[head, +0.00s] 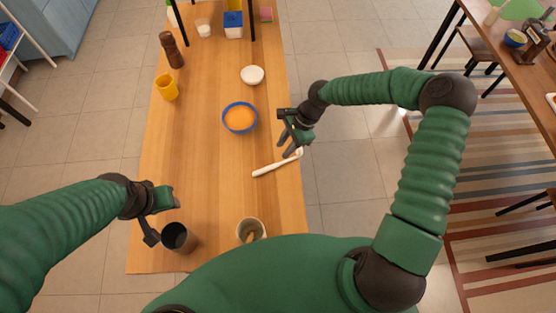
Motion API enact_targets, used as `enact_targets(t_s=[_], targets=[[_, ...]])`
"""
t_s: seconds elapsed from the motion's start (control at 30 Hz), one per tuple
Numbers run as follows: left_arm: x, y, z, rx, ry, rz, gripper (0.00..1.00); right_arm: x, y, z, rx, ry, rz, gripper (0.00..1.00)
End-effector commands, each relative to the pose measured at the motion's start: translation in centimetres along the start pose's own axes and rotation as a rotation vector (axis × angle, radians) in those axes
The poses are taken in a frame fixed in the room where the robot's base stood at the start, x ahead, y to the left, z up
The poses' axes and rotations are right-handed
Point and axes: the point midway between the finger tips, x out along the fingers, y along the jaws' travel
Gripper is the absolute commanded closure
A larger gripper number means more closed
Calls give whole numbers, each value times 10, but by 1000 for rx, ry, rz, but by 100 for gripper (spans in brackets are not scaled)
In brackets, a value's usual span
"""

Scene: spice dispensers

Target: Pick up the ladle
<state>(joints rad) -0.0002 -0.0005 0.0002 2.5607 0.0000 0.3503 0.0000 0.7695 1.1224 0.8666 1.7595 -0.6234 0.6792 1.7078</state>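A pale ladle (277,165) lies on the wooden table (210,190) near its right edge, its long handle pointing left and its small end at the right edge. My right gripper (286,145) is just above the ladle's right part in the picture. Its dark fingers look apart and nothing shows between them. I cannot tell whether a finger touches the ladle. My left gripper (164,220) is at the table's left edge, beside a dark cup (178,239). Its fingers are spread, and I see no grip on the cup.
A blue-rimmed bowl with orange contents (240,118) stands beyond the ladle. A beige cup (250,231) stands near my body. A white bowl (252,75), yellow mug (167,88) and brown grinder (171,50) stand farther back. The table's middle left is clear.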

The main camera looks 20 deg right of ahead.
Motion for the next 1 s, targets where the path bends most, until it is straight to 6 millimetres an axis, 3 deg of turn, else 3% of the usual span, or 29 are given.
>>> enact_targets(t_s=[0.13, 0.37, 0.6, 0.87, 1.0], targets=[[-3, 0, -1, 0, 0, 0, 57, 38, 0, 2, -2, -2, 4, 70], [-8, 0, -2, 0, 1, 0, 57, 64, 3, 2, -3, -2, 2, 70], [-17, 0, -4, 0, 1, 0, 57, 104, 5, 1, -3, -2, 2, 70], [-16, 0, -4, 0, 0, 0, 57, 110, 4, 0, -3, 2, 1, 70], [-16, 0, -4, 0, 0, 0, 57, 110, 4, 0, -3, 1, 1, 88]])
